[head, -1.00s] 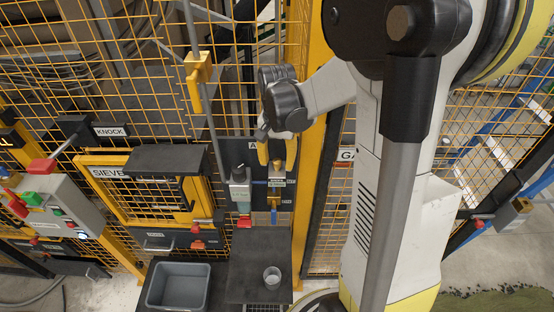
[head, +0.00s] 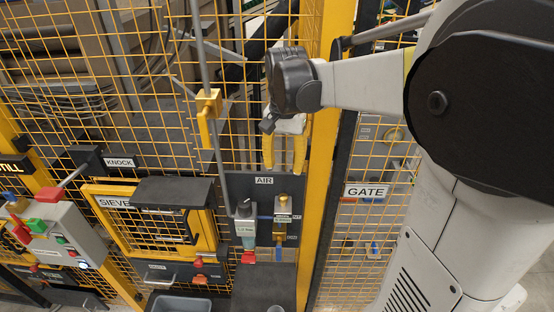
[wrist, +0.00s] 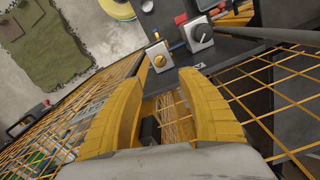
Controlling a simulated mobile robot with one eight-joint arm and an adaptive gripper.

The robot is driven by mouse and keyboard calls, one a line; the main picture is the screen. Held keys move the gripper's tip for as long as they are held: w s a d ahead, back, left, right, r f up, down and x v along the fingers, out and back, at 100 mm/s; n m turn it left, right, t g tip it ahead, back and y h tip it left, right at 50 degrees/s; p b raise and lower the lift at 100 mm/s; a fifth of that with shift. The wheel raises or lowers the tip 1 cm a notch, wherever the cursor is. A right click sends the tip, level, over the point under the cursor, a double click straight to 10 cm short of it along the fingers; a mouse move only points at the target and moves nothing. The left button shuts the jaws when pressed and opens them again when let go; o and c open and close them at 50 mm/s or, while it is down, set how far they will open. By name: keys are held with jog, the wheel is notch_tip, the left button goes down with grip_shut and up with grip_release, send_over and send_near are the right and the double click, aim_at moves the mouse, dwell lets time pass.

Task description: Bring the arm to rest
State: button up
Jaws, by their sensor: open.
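My gripper (head: 284,152) hangs from my arm in front of the yellow mesh fence, just above the AIR panel (head: 264,190). Its two yellow fingers point down and stand apart with nothing between them. In the wrist view my gripper (wrist: 163,85) also shows its fingers open and empty. The brass valve with a blue end (head: 282,222) and the grey switch box (head: 245,225) sit on the panel below the fingers. They show in the wrist view as a box with a brass knob (wrist: 159,58) and a grey box with a lever (wrist: 197,36).
A yellow post (head: 325,150) stands right of my gripper, with the GATE sign (head: 366,191) beyond it. The SIEVE hatch (head: 150,225) and a control box (head: 60,240) are at left. A grey bin (head: 180,304) and dark shelf (head: 262,285) lie below.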

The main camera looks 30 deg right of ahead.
jog(key=shift+f, duration=0.1)
jog(key=s+a+f+n+t+b, duration=0.2)
jog(key=s+a+f+n+b, duration=0.1)
jog(key=f+b, duration=0.6)
jog(key=s+a+f+n+t+b, duration=0.2)
jog(key=a+f+b, duration=0.4)
jog(key=f+b, duration=0.4)
jog(key=s+a+f+n+t+b, duration=0.3)
jog(key=s+f+b, duration=0.3)
jog(key=f+b, duration=0.4)
jog(key=shift+a+f+n+b, duration=0.3)
jog(key=shift+a+n, duration=0.45)
jog(key=shift+n, duration=0.15)
